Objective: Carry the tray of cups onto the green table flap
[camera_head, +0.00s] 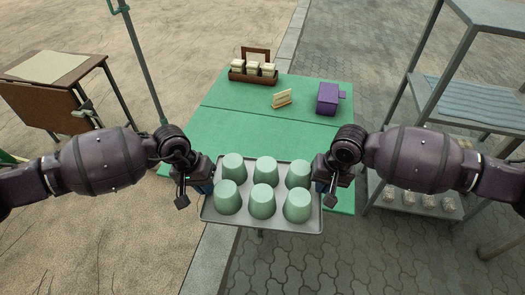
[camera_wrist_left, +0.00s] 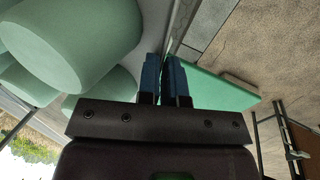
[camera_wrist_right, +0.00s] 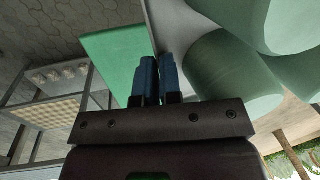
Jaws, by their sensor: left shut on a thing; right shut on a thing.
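A grey tray (camera_head: 285,228) carries several pale green cups (camera_head: 262,200), upside down in two rows. My left gripper (camera_head: 207,187) is shut on the tray's left rim, and my right gripper (camera_head: 318,187) is shut on its right rim. The blue fingers pinch the rim in the left wrist view (camera_wrist_left: 165,78) and the right wrist view (camera_wrist_right: 156,78). The green table flap (camera_head: 240,140) is the table's near part, below a seam. The tray overlaps the flap's near edge in the head view and reaches past it toward me. I cannot tell the gap beneath.
On the table's far part stand a brown caddy (camera_head: 252,72) with jars, a small wooden sign (camera_head: 282,98) and a purple box (camera_head: 328,98). A metal shelf rack (camera_head: 440,85) stands right. A brown desk (camera_head: 55,85) stands left. A pole (camera_head: 142,65) rises beside the table.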

